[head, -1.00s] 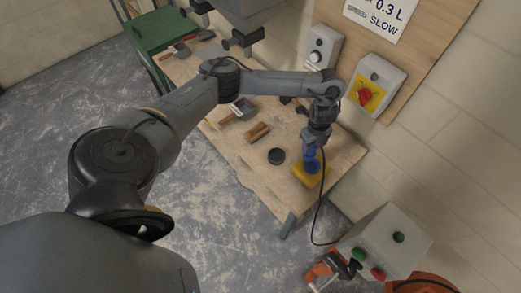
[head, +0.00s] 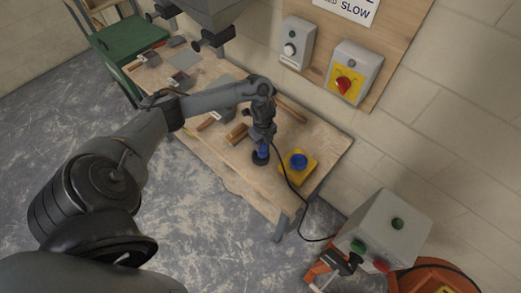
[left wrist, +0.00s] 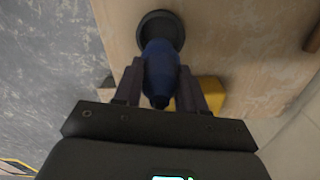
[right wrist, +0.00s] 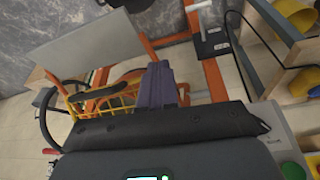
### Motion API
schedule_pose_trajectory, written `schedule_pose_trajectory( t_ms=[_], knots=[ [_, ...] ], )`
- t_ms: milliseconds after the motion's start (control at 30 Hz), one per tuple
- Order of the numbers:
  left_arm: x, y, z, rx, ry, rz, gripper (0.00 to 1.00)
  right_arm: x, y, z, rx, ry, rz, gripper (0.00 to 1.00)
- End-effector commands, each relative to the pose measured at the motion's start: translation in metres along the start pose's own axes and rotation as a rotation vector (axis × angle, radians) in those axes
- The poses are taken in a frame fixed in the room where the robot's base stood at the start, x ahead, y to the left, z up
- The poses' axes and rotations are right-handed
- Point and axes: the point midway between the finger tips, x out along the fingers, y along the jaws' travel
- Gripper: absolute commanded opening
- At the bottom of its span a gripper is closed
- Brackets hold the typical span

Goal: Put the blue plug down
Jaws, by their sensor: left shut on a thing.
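The blue plug (head: 262,151) is between the jaws of my left gripper (head: 262,143), roughly upright. In the left wrist view the blue plug (left wrist: 160,68) shows between both fingers, and my left gripper (left wrist: 160,88) is shut on it. The plug's lower end is over a round black disc (head: 260,161), which also shows in the left wrist view (left wrist: 160,22). I cannot tell whether plug and disc touch. A yellow block with a blue socket (head: 299,161) sits just right of them. My right gripper (right wrist: 158,88) is shut and empty.
The wooden bench (head: 240,183) holds several tools and a wooden block (head: 237,133) left of the plug. A black cable (head: 299,195) hangs from near the plug toward a grey control box (head: 385,232). A wall switch with a red knob (head: 345,84) is behind.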

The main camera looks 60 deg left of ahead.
Motion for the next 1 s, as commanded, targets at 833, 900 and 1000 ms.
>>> schedule_pose_trajectory(
  t_ms=[833,900,1000],
  knots=[
    [0.045,0.001,0.011,0.000,0.001,-0.003,0.06,0.001,-0.002,-0.001,0.009,0.006,-0.007,0.00],
    [0.045,0.001,0.011,0.000,0.001,-0.003,0.06,0.002,-0.002,-0.001,0.009,0.007,-0.007,0.00],
    [0.049,0.001,0.011,0.000,0.001,-0.003,0.06,0.004,-0.002,-0.001,0.009,0.006,-0.007,0.00]
  ],
)
